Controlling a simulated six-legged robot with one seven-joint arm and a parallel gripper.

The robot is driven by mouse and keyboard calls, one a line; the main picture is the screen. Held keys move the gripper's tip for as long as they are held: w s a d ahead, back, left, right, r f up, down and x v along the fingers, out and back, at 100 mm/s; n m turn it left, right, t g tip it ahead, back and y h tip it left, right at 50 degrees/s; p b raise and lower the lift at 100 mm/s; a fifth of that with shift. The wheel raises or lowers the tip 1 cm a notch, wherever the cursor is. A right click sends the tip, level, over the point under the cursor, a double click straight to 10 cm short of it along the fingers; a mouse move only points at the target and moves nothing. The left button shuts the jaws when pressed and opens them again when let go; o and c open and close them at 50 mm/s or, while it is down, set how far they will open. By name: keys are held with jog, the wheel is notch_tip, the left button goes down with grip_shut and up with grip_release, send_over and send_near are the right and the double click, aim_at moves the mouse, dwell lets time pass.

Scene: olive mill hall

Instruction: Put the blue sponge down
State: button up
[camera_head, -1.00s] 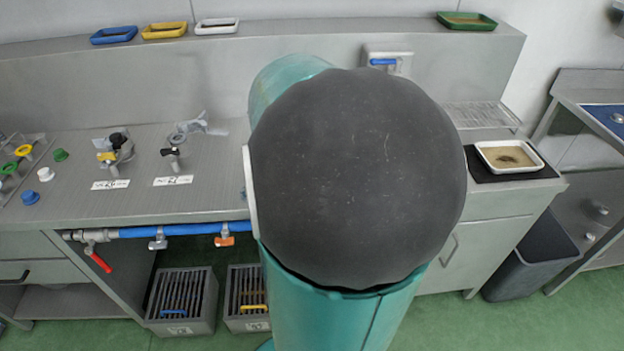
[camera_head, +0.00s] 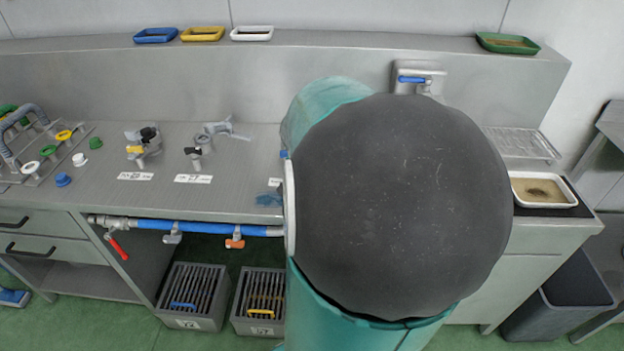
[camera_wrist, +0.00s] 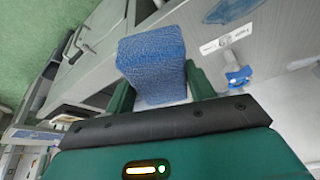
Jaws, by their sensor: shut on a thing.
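The blue sponge (camera_wrist: 152,62) shows in the wrist view as a textured block. My gripper (camera_wrist: 160,82) is shut on it, with one dark green finger at each side. The sponge is held in the air, with the grey metal bench beyond it. The head view shows neither sponge nor fingers; my own large dark arm joint covers the middle right of the bench. A flat, bluish see-through patch (camera_head: 269,199) lies on the bench's front edge beside a white label.
Blue (camera_head: 155,35), yellow (camera_head: 202,33), white (camera_head: 252,33) and green (camera_head: 507,43) trays stand on the back ledge. A white tray with brownish contents (camera_head: 542,204) sits at right. Taps (camera_head: 195,152) and coloured knobs occupy the left bench. Bare bench (camera_head: 240,165) shows left of my arm.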

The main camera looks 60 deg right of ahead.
jog(key=d+f, duration=0.2)
jog(key=d, duration=0.1)
jog(key=w+d+f, duration=0.1)
jog(key=d+f, duration=0.2)
jog(key=d, duration=0.1)
jog(key=w+d+f, duration=0.1)
jog(key=d+f, duration=0.2)
jog(key=d, duration=0.1)
jog(key=shift+f, duration=0.1)
jog(key=shift+w+d+f, duration=0.1)
jog(key=shift+d+f, duration=0.3)
jog(key=shift+f, duration=1.55)
jog(key=shift+a+f, duration=0.1)
jog(key=shift+f, duration=0.15)
